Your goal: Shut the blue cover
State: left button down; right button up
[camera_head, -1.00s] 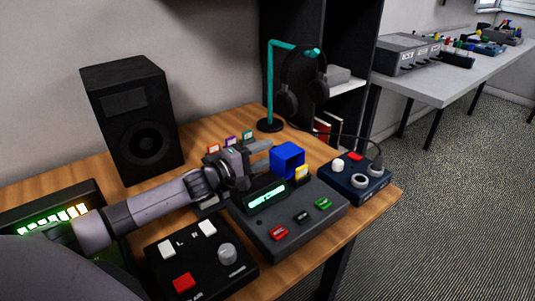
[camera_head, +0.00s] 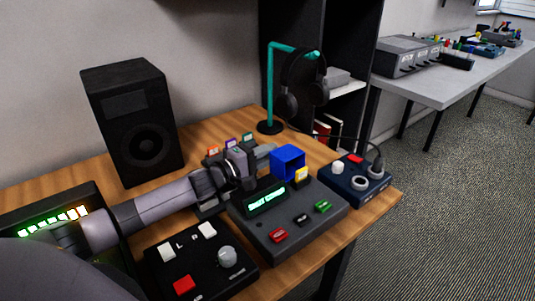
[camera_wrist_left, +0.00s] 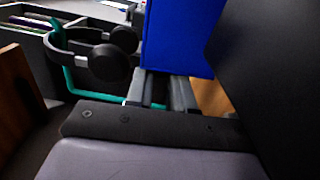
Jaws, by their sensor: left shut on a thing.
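The blue cover (camera_head: 289,157) stands raised at the back of a dark grey device (camera_head: 262,231) with a lit green display; its open side shows. A yellow card or block (camera_head: 301,176) is just below it. My left gripper (camera_head: 266,151) reaches in from the left and is shut at the cover's left edge. In the left wrist view the blue cover (camera_wrist_left: 178,38) fills the space beyond the close-set fingertips (camera_wrist_left: 163,80); their exact contact is hidden. My right gripper is not in view.
A black button box (camera_head: 200,262) stands front left and a navy box (camera_head: 353,184) with knobs to the right. A headphone stand (camera_head: 271,90) is behind the cover, with headphones (camera_head: 303,85) on it. A black speaker (camera_head: 133,120) stands back left. Coloured tabs (camera_head: 231,142) stand behind the gripper.

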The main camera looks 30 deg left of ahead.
aim_at(277, 154)
pick_arm(q)
jog(key=shift+d+r+m+p, duration=0.15)
jog(key=shift+r+m+p, duration=0.4)
jog(key=shift+p, duration=0.15)
jog(key=r+m+p, duration=0.1)
jog(key=p, duration=0.1)
jog(key=d+r+p, duration=0.1)
jog(key=p, duration=0.2)
jog(key=shift+s+d+r+m, duration=0.1)
jog(key=shift+s+d+m, duration=0.2)
jog(key=shift+s+m, duration=0.05)
jog(key=shift+s+d+r+m+p, duration=0.2)
jog(key=shift+d+m+p, duration=0.15)
jog(key=shift+m+p, duration=0.3)
jog(key=shift+s+d+r+m+p, duration=0.15)
jog(key=shift+d+m+p, duration=0.25)
jog(key=shift+m, duration=0.35)
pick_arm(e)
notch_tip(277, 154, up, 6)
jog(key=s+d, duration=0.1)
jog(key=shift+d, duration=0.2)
